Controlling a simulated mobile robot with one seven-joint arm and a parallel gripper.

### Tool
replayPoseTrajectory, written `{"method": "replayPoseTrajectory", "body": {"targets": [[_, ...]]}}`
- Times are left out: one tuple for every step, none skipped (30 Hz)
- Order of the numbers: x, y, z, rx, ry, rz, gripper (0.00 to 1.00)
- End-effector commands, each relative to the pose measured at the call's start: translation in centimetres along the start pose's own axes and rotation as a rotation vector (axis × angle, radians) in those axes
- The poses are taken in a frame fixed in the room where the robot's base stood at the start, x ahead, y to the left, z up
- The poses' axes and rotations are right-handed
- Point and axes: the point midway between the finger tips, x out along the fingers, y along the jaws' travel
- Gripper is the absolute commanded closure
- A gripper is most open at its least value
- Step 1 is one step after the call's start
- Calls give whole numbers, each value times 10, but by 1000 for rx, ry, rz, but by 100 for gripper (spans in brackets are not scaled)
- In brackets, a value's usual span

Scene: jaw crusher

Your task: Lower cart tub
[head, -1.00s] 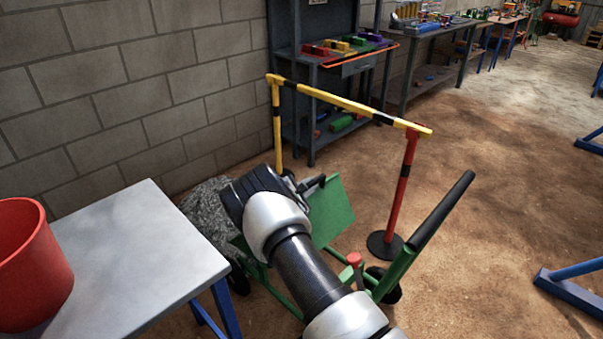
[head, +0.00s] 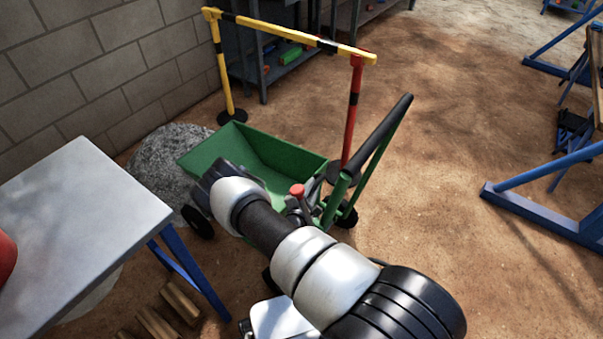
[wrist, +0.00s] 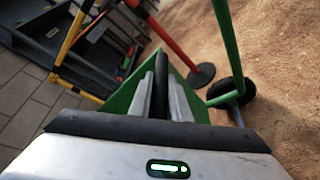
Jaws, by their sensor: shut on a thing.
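The cart (head: 370,170) has a green frame, dark wheels and a long black push handle. Its green tub (head: 285,155) sits on the frame with its open top facing up, about level, and looks empty where I see in. My arm covers its near side in the head view. In the wrist view the green tub (wrist: 125,97) shows behind the fingers. My gripper (wrist: 160,88) is shut on a dark bar (wrist: 159,75) at the tub. The head view hides my fingertips. A red-knobbed lever (head: 298,190) stands beside my forearm.
A yellow-black barrier (head: 290,37) on posts stands behind the cart. A grey rubble heap (head: 158,165) lies left of it. A grey table (head: 75,215) is at the left, with timber pieces (head: 160,315) by its legs. Open dirt floor lies right, before a blue stand (head: 540,220).

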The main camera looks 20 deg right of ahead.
Motion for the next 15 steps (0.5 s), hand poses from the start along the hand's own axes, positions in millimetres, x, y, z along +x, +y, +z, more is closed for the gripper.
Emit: {"method": "replayPoseTrajectory", "body": {"targets": [[1,-11,-3,-4,2,0,100],[1,-15,-4,-4,2,0,100],[1,-19,-4,-5,2,1,100],[1,-22,-5,-4,2,1,100],[1,-24,-5,-4,2,1,100],[2,-27,-6,-4,2,1,100],[2,-29,-6,-4,2,1,100],[2,-30,-6,-4,2,1,100],[2,-32,-7,-3,2,1,100],[2,-32,-7,-3,3,1,100],[2,-33,-7,-3,3,1,100],[2,-34,-7,-3,3,1,100],[2,-34,-7,-4,3,0,100],[2,-35,-7,-4,3,0,100],[2,-35,-7,-4,3,-1,100]]}}
